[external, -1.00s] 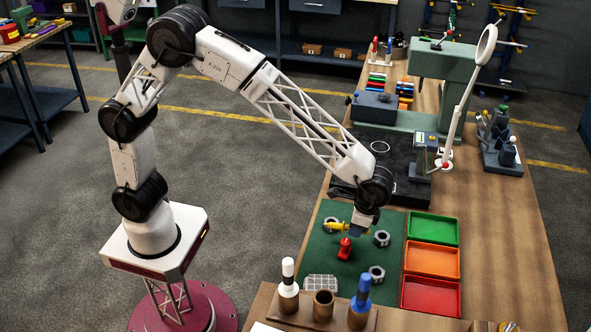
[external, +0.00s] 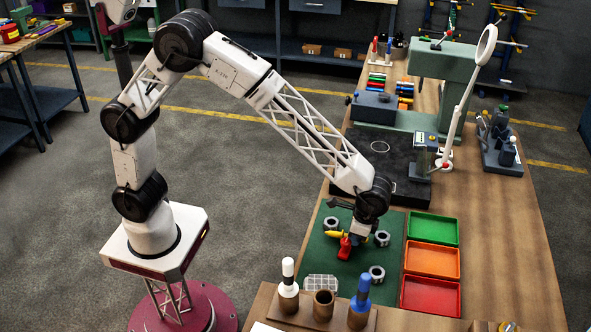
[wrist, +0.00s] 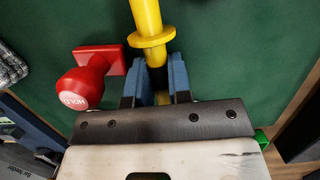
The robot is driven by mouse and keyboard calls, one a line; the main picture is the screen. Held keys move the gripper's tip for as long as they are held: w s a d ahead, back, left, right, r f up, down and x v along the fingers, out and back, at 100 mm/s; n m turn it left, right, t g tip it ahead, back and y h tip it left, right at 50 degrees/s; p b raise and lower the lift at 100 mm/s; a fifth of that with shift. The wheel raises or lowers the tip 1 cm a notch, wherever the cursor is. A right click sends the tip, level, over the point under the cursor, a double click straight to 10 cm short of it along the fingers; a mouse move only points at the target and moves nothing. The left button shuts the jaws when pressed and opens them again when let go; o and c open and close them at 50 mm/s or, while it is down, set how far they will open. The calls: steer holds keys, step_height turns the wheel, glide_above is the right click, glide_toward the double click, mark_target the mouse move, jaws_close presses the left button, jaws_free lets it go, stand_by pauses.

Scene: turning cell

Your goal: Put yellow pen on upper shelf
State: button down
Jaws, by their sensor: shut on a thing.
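The yellow pen (wrist: 147,20) has a round collar and a dark section below it. In the wrist view it runs between the blue fingers of my gripper (wrist: 154,80), which is shut on it. In the external view the yellow pen (external: 335,234) points out to the left from my gripper (external: 352,239), low over the green mat. I cannot tell if the pen touches the mat. A raised wooden shelf (external: 262,306) at the bottom bears brown holders: one with a white-topped tool, an empty one (external: 323,305) and one with a blue-topped tool.
A red stamp (wrist: 82,84) stands close beside my gripper on the green mat (external: 318,258). Several metal nuts (external: 377,272) and a clear grid box (external: 321,282) are on the mat. Green, orange and red trays (external: 432,261) lie to the right. A green machine (external: 440,68) stands behind.

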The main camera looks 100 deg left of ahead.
steer(key=c, duration=1.3)
jaws_free()
steer(key=shift+f, duration=0.1)
steer(key=shift+c, duration=0.2)
steer(key=v, duration=1.2)
steer(key=shift+s+r, duration=0.1)
steer(key=shift+r, duration=0.15)
